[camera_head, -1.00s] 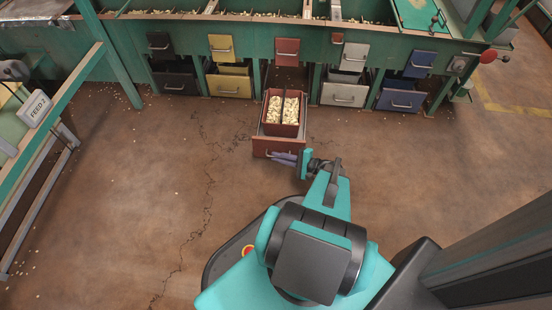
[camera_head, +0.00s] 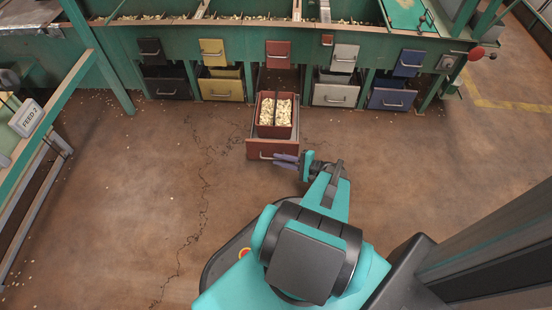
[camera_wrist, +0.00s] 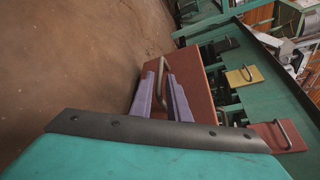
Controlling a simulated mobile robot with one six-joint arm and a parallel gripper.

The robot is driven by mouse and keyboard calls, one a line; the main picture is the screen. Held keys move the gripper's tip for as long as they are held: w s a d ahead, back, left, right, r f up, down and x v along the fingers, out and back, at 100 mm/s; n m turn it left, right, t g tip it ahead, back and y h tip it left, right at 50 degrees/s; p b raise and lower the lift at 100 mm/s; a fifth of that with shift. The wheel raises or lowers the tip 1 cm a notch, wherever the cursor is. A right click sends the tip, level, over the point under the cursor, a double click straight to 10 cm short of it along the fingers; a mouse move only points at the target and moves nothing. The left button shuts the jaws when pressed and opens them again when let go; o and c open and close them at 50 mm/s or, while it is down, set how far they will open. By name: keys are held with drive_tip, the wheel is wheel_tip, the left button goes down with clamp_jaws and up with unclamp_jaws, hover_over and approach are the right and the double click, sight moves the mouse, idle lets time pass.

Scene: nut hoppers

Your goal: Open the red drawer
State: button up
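The red drawer (camera_head: 272,149) stands pulled far out from the green bench, its front toward me. In it sits a dark red bin with two compartments of pale nuts (camera_head: 275,111). Its metal bar handle (camera_head: 265,156) is on the front. My gripper (camera_head: 283,161) is at the right part of the drawer front, its purple fingers spread. In the wrist view the fingers (camera_wrist: 160,95) are apart, with the handle (camera_wrist: 161,72) showing between and beyond their tips. I see no finger pressed on the handle.
Closed-looking black, yellow (camera_head: 227,89), white (camera_head: 336,94) and blue (camera_head: 393,98) drawers line the bench beside the red one. A smaller red panel (camera_head: 278,49) is above it. A green-framed stand with a FEED 2 sign (camera_head: 26,118) is at left. Open floor lies around the drawer.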

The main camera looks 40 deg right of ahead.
drive_tip(key=p+v, duration=0.2)
drive_tip(key=v, duration=0.9)
drive_tip(key=shift+p, duration=0.4)
